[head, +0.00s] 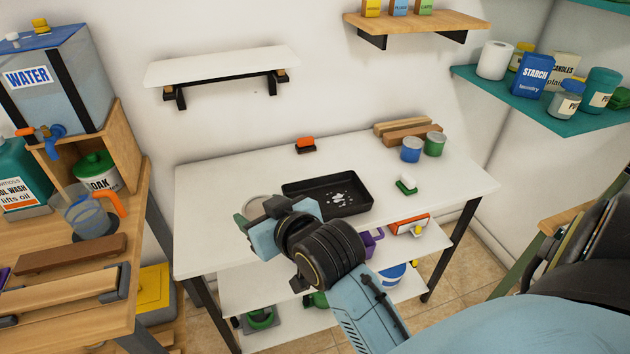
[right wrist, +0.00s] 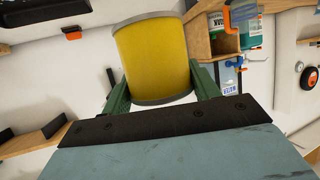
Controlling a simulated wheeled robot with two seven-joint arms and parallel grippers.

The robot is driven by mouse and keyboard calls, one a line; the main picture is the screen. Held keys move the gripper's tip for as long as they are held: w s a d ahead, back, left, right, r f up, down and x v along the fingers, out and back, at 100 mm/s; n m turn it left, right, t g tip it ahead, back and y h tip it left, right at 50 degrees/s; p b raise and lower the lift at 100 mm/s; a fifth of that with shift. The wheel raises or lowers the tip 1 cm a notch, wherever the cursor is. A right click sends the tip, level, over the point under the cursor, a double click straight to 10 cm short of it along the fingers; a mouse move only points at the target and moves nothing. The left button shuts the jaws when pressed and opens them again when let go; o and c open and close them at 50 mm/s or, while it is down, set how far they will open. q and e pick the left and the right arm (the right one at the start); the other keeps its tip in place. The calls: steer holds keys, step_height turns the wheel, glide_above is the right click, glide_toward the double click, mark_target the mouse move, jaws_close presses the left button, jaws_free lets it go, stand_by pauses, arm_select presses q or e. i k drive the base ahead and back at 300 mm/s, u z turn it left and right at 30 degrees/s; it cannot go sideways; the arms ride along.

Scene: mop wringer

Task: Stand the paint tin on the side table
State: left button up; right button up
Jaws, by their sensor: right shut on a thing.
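The paint tin (right wrist: 152,58) is a yellow cylinder with grey metal rims in the right wrist view. My right gripper (head: 262,218) is shut on it, with green fingers on both sides of the tin. In the head view the gripper is over the front left of a white table (head: 215,190). A pale round shape (head: 258,203) beyond the fingers may be the tin's top; its yellow side is hidden there. I cannot tell whether the tin touches the table. My left gripper is not in view.
A black tray (head: 318,207) lies just right of the gripper. An orange-topped block (head: 305,144), a blue tin (head: 411,149) and a green tin (head: 435,144) stand farther back. A wooden bench (head: 40,325) with a jug (head: 85,210) is at left. The table's left rear is clear.

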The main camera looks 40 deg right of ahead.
mark_target(223, 234)
steer(key=u, duration=0.85)
steer(key=k, duration=1.1)
steer(key=u, duration=1.2)
steer(key=i, duration=0.65)
steer(key=z, duration=0.7)
steer(key=i, duration=1)
steer(key=z, duration=1.2)
steer(key=i, duration=0.25)
steer(key=z, duration=0.35)
